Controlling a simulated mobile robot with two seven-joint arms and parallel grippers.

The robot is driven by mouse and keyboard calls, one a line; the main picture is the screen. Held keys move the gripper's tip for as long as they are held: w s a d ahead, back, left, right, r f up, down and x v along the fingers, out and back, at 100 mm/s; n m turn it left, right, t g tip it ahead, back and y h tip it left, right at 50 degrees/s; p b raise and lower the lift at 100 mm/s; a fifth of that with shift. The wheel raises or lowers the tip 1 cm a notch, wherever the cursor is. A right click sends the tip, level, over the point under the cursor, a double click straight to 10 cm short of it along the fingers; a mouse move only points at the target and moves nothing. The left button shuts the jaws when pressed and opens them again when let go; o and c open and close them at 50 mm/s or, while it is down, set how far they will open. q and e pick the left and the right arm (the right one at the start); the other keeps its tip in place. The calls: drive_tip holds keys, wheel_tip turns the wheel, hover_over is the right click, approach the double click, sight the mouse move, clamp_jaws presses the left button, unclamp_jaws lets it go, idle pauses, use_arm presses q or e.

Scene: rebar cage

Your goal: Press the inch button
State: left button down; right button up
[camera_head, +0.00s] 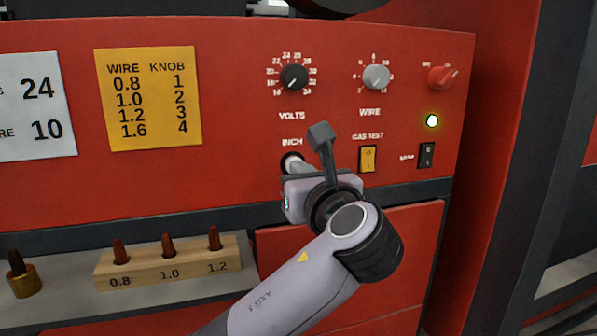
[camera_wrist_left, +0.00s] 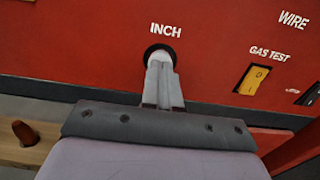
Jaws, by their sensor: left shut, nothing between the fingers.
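The inch button (camera_head: 287,158) is on the red front panel under the printed word INCH, left of the gas test switch. In the left wrist view its round dark rim (camera_wrist_left: 149,50) shows around my fingertips, which cover most of it. My left gripper (camera_head: 293,164) is shut and empty, its fingers pointing at the panel. In the left wrist view the closed fingertips (camera_wrist_left: 160,62) overlap the button. I cannot tell whether they touch it or how far it is pressed. My right gripper is not in view.
Right of the button are a yellow gas test switch (camera_head: 368,158) and a black switch (camera_head: 426,155). Above are a volts knob (camera_head: 294,77), a wire knob (camera_head: 376,77), a red knob (camera_head: 439,77) and a lit green lamp (camera_head: 432,121). A wooden tip block (camera_head: 150,283) stands below left.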

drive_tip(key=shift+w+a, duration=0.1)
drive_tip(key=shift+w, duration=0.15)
use_arm(q)
drive_tip(key=shift+x, duration=0.9)
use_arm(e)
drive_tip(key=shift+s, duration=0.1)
use_arm(q)
drive_tip(key=shift+r, duration=0.1)
